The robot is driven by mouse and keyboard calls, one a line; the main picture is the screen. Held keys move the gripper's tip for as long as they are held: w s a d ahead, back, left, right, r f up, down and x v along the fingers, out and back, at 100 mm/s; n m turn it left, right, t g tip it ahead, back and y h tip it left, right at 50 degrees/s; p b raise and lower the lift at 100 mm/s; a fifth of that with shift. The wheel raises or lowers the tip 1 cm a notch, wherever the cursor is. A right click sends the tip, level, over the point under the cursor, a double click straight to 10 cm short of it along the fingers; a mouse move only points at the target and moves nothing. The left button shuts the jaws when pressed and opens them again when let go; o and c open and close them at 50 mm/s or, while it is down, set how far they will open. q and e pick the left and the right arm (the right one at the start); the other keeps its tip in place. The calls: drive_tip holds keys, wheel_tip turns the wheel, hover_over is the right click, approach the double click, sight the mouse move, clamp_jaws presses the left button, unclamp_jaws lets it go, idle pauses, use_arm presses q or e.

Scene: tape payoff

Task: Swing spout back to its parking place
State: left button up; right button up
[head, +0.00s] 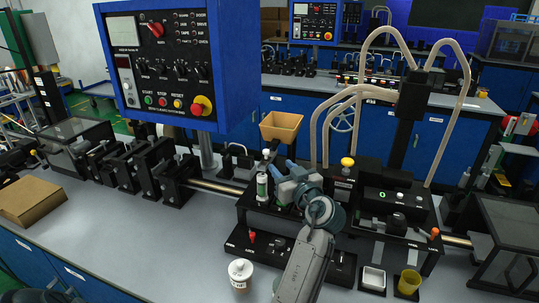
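My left arm comes up from the bottom middle of the head view, and its gripper (284,172) is at the black machine fixture (340,212) on the bench. The gripper is beside a small upright white-and-green cylinder (262,188); I cannot tell whether it touches it. My wrist hides the fingertips and part of the fixture, so I cannot see whether the fingers are open or shut. I cannot clearly make out the spout or its parking place. My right gripper is not in view.
A blue control panel (170,65) stands at upper left. Beige hoses (330,115) arch over the fixture. A white lidded jar (240,272), a white dish (373,279) and a yellow cup (408,283) stand in front. The bench (150,250) at left front is clear beside a cardboard box (32,201).

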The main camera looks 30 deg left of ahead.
sight(267, 153)
use_arm(q)
drive_tip(key=p+x, duration=0.1)
drive_tip(key=x, duration=0.2)
drive_tip(key=p+x, duration=0.1)
drive_tip(key=x, duration=0.2)
drive_tip(key=p+x, duration=0.2)
drive_tip(key=x, duration=0.1)
drive_tip(key=shift+s+a+r, duration=0.15)
drive_tip(key=shift+a+r, duration=0.1)
drive_tip(key=shift+r, duration=0.05)
drive_tip(key=shift+a, duration=0.3)
drive_tip(key=shift+f, duration=0.1)
clamp_jaws()
